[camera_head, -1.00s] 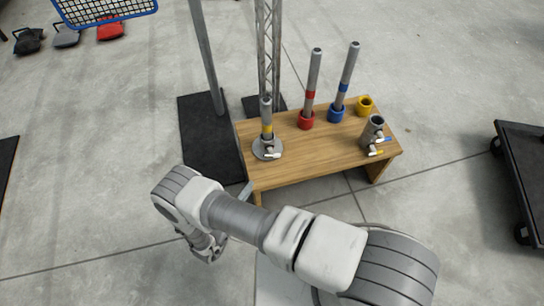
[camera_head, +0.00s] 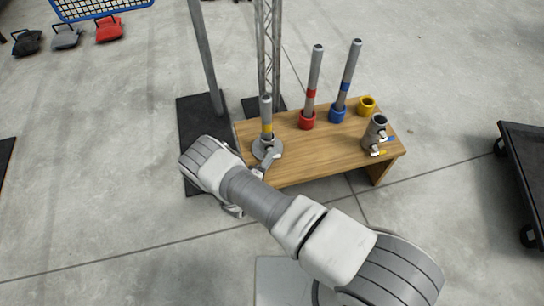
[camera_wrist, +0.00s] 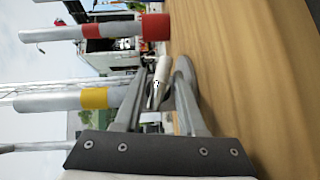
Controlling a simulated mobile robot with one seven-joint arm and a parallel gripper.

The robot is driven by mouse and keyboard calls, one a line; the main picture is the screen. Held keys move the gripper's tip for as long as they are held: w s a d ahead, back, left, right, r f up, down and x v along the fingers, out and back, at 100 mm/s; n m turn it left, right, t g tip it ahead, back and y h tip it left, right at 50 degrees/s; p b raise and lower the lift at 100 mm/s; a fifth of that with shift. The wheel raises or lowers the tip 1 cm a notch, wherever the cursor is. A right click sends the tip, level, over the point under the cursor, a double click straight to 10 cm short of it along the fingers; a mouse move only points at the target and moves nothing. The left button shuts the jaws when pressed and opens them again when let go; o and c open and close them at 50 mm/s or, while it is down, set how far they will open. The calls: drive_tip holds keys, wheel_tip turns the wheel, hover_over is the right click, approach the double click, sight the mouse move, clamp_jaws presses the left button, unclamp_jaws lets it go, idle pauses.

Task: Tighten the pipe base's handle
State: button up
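The pipe base (camera_head: 262,149), a round grey flange with a short collar, stands at the left end of the wooden bench. A grey pipe with a yellow band (camera_head: 266,115) stands upright in it. My gripper (camera_head: 269,163) is at the front of the base, low over the bench's front left edge. In the wrist view, turned sideways, my gripper (camera_wrist: 162,88) has its fingers apart. The base's white handle (camera_wrist: 161,74) shows between them. I cannot tell whether a finger touches it. In the head view my gripper hides the handle.
The wooden bench (camera_head: 320,150) also bears a red-banded pipe (camera_head: 314,78), a blue-banded pipe (camera_head: 349,74), a yellow ring (camera_head: 367,104) and a grey coupler (camera_head: 374,131) with small handles. A metal post (camera_head: 205,55) and a truss (camera_head: 268,45) stand behind. A dark cart (camera_head: 527,165) is at right.

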drive_tip(key=shift+w, duration=0.1)
clamp_jaws()
